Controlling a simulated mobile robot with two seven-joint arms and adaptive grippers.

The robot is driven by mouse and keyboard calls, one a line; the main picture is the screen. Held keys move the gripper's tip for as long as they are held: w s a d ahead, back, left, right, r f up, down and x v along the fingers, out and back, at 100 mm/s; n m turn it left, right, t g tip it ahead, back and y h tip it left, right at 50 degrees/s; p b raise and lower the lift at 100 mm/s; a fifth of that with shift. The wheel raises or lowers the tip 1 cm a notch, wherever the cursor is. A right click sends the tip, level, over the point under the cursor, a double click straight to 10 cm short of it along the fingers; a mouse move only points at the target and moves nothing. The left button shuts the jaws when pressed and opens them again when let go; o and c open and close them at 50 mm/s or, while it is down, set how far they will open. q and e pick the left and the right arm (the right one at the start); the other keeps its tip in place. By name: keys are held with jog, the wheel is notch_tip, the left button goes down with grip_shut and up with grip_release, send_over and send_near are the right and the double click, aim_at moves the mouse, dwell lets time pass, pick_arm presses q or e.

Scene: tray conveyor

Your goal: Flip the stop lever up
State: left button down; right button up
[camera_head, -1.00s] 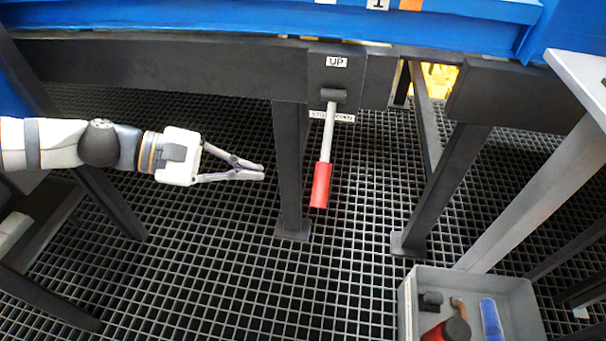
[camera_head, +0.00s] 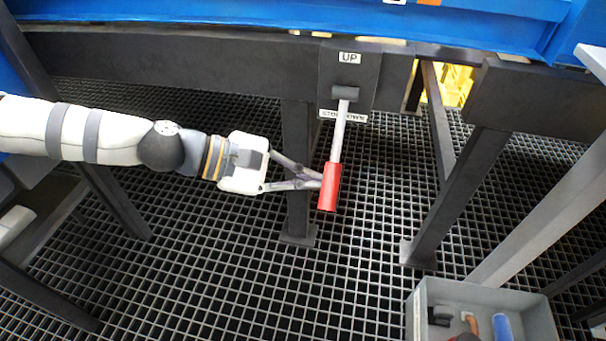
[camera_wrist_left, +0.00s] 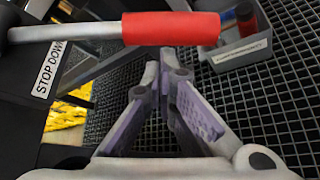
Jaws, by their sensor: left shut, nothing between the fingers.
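The stop lever (camera_head: 338,135) has a grey shaft and a red grip (camera_head: 328,187). It hangs down from a pivot on a dark plate with an UP label (camera_head: 349,58) above and a partly covered STOP DOWN label below. My left gripper (camera_head: 319,180) is shut and empty, with its fingertips at the left side of the red grip in the head view. In the left wrist view the red grip (camera_wrist_left: 170,28) lies across the view just beyond the closed fingertips (camera_wrist_left: 165,55). I cannot tell if they touch. My right gripper is not in view.
A dark frame leg (camera_head: 298,170) stands behind my left gripper. Another leg (camera_head: 447,195) stands right of the lever. A grey bin (camera_head: 422,318) with several items is at the lower right. The blue conveyor side (camera_head: 200,12) runs above. The grated floor is open below the lever.

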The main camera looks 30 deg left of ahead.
pick_arm(q)
jog(key=shift+r, duration=0.1)
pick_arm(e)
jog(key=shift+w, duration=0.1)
pick_arm(q)
jog(key=s+d+r+n+g+h+p, duration=0.1)
jog(key=r+n+g+p, duration=0.6)
jog(key=r+p, duration=0.9)
jog(key=shift+s+n+g+h+p, duration=0.45)
jog(key=shift+s+p, duration=0.75)
jog(key=shift+p, duration=1.55)
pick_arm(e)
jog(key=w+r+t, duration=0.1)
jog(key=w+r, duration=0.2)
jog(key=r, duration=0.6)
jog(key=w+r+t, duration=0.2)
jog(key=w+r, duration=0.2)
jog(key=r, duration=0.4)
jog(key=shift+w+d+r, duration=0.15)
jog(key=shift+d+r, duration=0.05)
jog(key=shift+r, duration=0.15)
pick_arm(q)
jog(key=shift+r, duration=0.2)
